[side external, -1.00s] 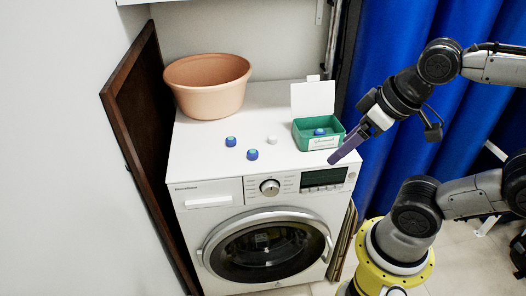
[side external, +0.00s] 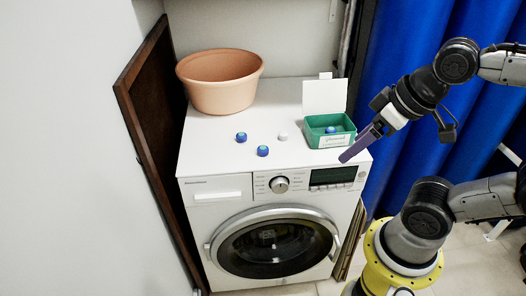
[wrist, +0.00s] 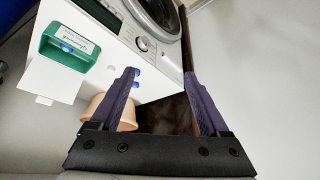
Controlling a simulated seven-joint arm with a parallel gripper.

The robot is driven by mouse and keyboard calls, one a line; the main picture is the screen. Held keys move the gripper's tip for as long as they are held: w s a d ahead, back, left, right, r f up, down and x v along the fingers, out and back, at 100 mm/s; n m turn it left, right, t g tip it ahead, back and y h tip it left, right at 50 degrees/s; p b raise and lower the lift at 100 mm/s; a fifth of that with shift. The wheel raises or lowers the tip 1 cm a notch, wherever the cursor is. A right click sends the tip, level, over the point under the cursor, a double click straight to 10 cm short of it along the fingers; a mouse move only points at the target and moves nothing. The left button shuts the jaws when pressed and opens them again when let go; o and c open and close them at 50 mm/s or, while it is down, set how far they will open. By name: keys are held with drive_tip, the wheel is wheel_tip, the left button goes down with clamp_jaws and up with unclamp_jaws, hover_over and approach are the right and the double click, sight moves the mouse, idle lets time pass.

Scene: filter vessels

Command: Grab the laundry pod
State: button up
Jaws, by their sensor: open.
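Two blue pods with lighter tops, a left one (side external: 241,137) and a front one (side external: 262,151), stand apart on the white washing machine top. A small white round pod (side external: 283,137) is near them. Another blue pod (side external: 331,129) is inside the open green box (side external: 343,139). My gripper (side external: 345,157) is at the front right corner of the machine, just in front of the green box, apart from the pods. In the wrist view my gripper (wrist: 160,73) has its purple fingers wide apart with nothing held; blue pods (wrist: 137,72) show beside the left finger, partly covered.
A terracotta tub (side external: 220,95) stands at the back left of the machine top (side external: 205,155). The green box's white lid (side external: 325,97) stands upright behind it. A dark wooden panel (side external: 155,110) is on the left and a blue curtain (side external: 400,50) on the right. The front left of the top is clear.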

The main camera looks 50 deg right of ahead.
idle(0.3)
drive_tip(key=w+d+r+n+g, duration=0.1)
drive_tip(key=w+r+n, duration=0.3)
drive_tip(key=w+n, duration=0.25)
drive_tip(key=w+d+r+n, duration=0.1)
drive_tip(key=w+r+n, duration=0.3)
drive_tip(key=w+n, duration=0.25)
drive_tip(key=n+g, duration=0.2)
drive_tip(key=g, duration=0.3)
hover_over(263, 147)
wheel_tip(263, 147, down, 22)
drive_tip(key=shift+d+f, duration=0.1)
drive_tip(key=shift+f, duration=3.05)
